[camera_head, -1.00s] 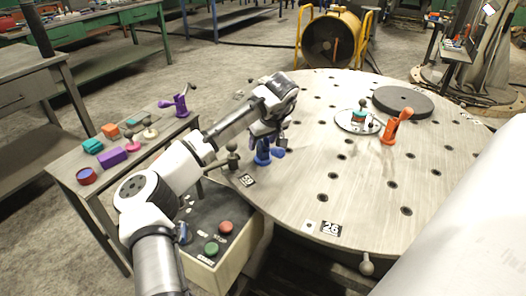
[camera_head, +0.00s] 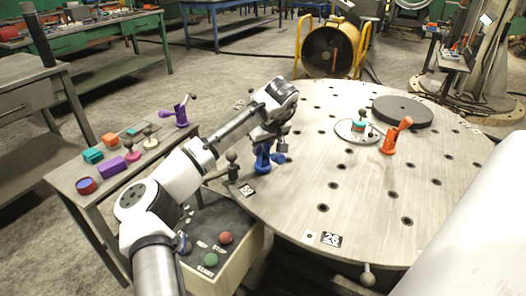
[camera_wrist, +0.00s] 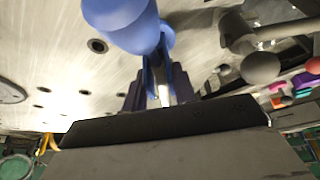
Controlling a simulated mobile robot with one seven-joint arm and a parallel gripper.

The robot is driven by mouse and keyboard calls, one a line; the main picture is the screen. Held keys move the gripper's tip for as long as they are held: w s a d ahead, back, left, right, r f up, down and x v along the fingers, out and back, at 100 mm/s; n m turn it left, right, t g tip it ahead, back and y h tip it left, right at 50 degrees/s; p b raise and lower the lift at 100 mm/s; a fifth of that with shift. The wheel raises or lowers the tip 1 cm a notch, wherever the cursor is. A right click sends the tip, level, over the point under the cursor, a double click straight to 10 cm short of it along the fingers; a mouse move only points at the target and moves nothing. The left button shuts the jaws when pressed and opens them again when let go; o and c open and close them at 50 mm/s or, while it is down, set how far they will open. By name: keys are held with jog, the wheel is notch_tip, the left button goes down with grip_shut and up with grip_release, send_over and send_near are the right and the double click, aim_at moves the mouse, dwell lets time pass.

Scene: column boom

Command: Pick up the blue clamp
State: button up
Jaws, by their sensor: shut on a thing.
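The blue clamp (camera_head: 263,162) is at the near left edge of the round metal table (camera_head: 300,205), close to the marker numbered 59. My gripper (camera_head: 270,138) reaches down over it from above and is shut on it. In the wrist view the blue clamp (camera_wrist: 128,22) fills the top middle, and its narrow blue part lies between the dark fingers of my gripper (camera_wrist: 160,92). Part of the clamp is hidden by the fingers and the wrist. I cannot tell whether its base touches the table.
An orange clamp (camera_head: 396,135), a dark disc (camera_head: 403,110) and a round plate (camera_head: 346,134) with small items are further right. A side table (camera_head: 95,200) at left holds a purple clamp (camera_head: 181,112) and several coloured blocks. A control box (camera_head: 235,262) stands below. The table's middle is clear.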

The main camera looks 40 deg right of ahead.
notch_tip(320, 180, up, 27)
jog(key=p, duration=0.1)
jog(key=shift+f+p, duration=0.15)
jog(key=shift+p, duration=0.25)
